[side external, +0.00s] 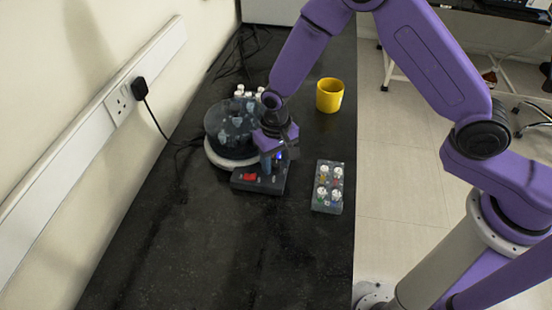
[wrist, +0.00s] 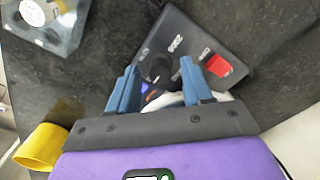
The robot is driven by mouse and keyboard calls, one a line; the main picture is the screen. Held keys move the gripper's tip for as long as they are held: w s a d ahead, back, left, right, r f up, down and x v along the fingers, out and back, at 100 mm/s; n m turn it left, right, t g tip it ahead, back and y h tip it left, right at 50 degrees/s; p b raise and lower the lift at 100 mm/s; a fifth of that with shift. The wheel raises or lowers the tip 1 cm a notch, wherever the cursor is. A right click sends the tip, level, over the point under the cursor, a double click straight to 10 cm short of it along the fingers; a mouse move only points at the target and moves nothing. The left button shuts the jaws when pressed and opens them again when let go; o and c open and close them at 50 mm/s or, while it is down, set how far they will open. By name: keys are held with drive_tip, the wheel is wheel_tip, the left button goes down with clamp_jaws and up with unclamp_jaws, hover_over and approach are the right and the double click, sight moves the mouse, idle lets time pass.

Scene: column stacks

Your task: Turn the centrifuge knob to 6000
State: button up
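The centrifuge (side external: 228,152) stands on the black bench, with a smoky clear bowl on a pale round base. Its dark control box (side external: 268,186) projects at the front and also shows in the wrist view (wrist: 187,35). A red switch (wrist: 217,66) sits on the box, beside white print too small to read surely. A dark round knob (wrist: 156,68) shows between my fingertips, partly hidden. My gripper (side external: 272,161) is low over the box. In the wrist view, its blue fingers (wrist: 160,66) are apart on either side of the knob, with a visible gap.
A yellow mug (side external: 329,96) stands behind and right of the centrifuge. A grey rack with white-capped tubes (side external: 328,187) lies to the right of the box. A black plug and cable (side external: 140,88) run from the wall. The front bench is clear.

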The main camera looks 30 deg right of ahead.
sight(277, 164)
drive_tip(key=shift+r, duration=0.1)
wheel_tip(277, 164, up, 17)
drive_tip(key=shift+r, duration=0.15)
idle(0.6)
idle(0.4)
drive_tip(key=s+d+r+n, duration=0.1)
drive_tip(key=s+d+n, duration=0.5)
drive_tip(key=s+d, duration=0.3)
drive_tip(key=s+d+r+n, duration=0.2)
drive_tip(key=s+d+n, duration=0.4)
drive_tip(key=s, duration=1.2)
drive_tip(key=d, duration=0.3)
drive_tip(key=shift+n, duration=0.4)
